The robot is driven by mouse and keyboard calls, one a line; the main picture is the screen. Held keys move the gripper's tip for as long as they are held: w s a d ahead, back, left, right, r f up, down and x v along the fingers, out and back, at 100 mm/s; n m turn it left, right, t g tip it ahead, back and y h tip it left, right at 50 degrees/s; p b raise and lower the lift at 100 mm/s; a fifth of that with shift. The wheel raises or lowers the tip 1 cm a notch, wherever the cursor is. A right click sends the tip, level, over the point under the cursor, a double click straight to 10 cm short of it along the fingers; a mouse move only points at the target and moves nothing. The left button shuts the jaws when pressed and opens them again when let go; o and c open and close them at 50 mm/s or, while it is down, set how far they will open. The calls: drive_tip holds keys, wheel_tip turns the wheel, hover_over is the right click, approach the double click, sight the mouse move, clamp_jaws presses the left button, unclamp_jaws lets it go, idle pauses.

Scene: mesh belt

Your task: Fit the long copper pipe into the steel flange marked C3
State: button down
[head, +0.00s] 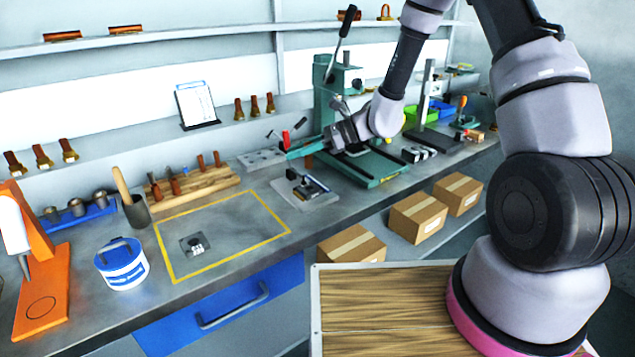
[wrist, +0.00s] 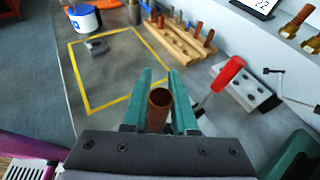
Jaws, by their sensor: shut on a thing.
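My gripper (wrist: 160,78) has its teal fingers shut on a copper pipe (wrist: 159,108). The pipe's open round end faces the wrist camera. In the head view my gripper (head: 296,150) is over the back of the bench, left of the green press, with a small part of the pipe (head: 308,161) showing below the fingers. A small square steel flange (head: 194,244) with a pale label lies inside the yellow outline on the bench; it also shows in the wrist view (wrist: 97,46). Its label is too small to read. The pipe is well apart from it.
A wooden rack (head: 193,184) with several copper pieces stands behind the yellow outline. A grey plate with a dark fixture (head: 306,188) lies right of the outline. A white and blue bucket (head: 122,264) stands to the left. The outlined area is mostly clear.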

sight(299, 188)
wheel_tip(299, 188, down, 3)
drive_tip(key=shift+w+d+f, duration=0.1)
drive_tip(key=shift+f, duration=2.15)
drive_tip(key=shift+f, duration=0.1)
drive_tip(key=c, duration=0.7)
unclamp_jaws()
